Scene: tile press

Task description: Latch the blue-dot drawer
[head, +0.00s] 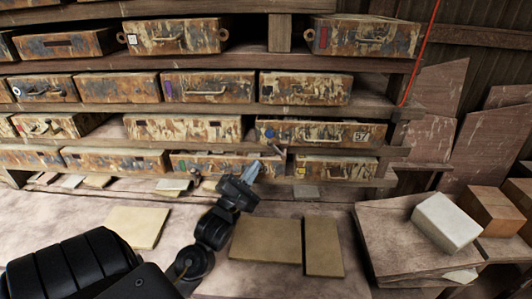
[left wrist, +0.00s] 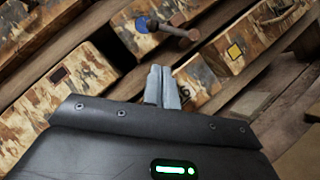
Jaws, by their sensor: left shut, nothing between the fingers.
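The blue-dot drawer (head: 320,131) is in the second row from the bottom, right of centre in the head view. Its round blue dot (head: 270,134) is near its left end and also shows in the left wrist view (left wrist: 141,24). A short rusty bar with a knob (left wrist: 180,31) lies beside the dot in the left wrist view. It shows small below the drawer's left end in the head view (head: 277,150). My left gripper (head: 252,169) is shut and empty, just below and left of the bar. Its grey fingertips (left wrist: 162,72) appear apart from the bar. My right gripper is out of view.
A yellow-marked drawer (head: 335,167) sits below the blue-dot drawer. Other worn drawers fill the wooden shelves. Flat tan tiles (head: 265,240) lie on the bench in front. A white block (head: 446,222) stands on boards at the right. A red cord (head: 421,50) hangs at upper right.

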